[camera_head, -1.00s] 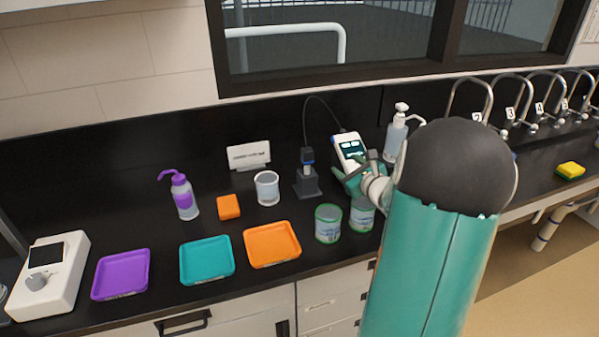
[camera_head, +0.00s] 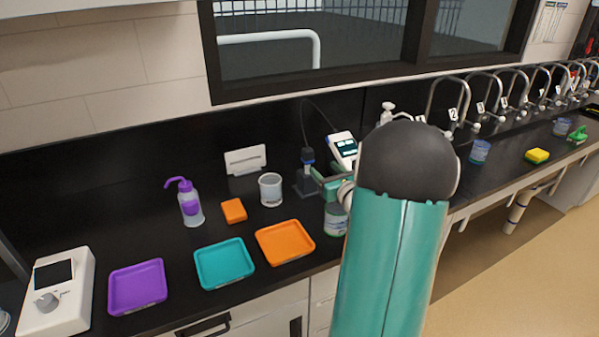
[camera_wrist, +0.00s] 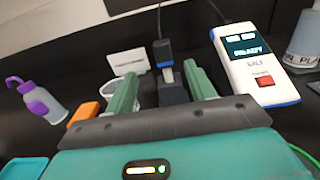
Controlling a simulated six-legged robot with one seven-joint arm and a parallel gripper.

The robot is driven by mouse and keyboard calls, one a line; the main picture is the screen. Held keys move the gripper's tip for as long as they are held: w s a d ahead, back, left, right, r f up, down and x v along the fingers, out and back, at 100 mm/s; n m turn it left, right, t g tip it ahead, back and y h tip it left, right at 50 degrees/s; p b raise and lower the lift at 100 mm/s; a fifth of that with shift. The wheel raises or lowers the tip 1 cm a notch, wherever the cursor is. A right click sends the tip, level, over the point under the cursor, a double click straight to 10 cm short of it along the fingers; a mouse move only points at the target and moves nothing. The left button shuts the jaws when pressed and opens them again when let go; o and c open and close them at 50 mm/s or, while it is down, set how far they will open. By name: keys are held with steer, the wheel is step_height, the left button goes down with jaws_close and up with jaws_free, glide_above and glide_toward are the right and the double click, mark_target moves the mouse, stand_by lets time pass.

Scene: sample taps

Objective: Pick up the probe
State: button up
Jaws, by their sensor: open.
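The probe (camera_head: 307,157) is dark with a blue band and stands upright in a small dark stand (camera_head: 307,188). A thin cable runs up from it towards the white handheld meter (camera_head: 343,147). My gripper (camera_head: 318,180) is just right of the stand in the head view, partly hidden by my arm. In the wrist view, my gripper (camera_wrist: 158,75) is open, with its two green fingers apart. The probe (camera_wrist: 163,52) and its stand (camera_wrist: 172,90) show between the fingers and beyond them. I see no contact between fingers and probe.
A clear beaker (camera_head: 270,189) and an orange block (camera_head: 234,210) are left of the stand. A white card (camera_head: 245,160) stands behind them. Orange (camera_head: 284,241), teal (camera_head: 224,263) and purple (camera_head: 137,286) trays line the front. The meter (camera_wrist: 255,62) stands close to the right finger.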

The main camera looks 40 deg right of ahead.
mark_target(305, 149)
steer(key=x, duration=0.8)
steer(key=shift+w+d+f, duration=0.1)
steer(key=shift+w+d, duration=0.15)
steer(key=shift+d, duration=0.25)
steer(key=x, duration=0.5)
steer(key=shift+w+a, duration=0.1)
steer(key=shift+c, duration=0.4)
steer(key=c, duration=0.9)
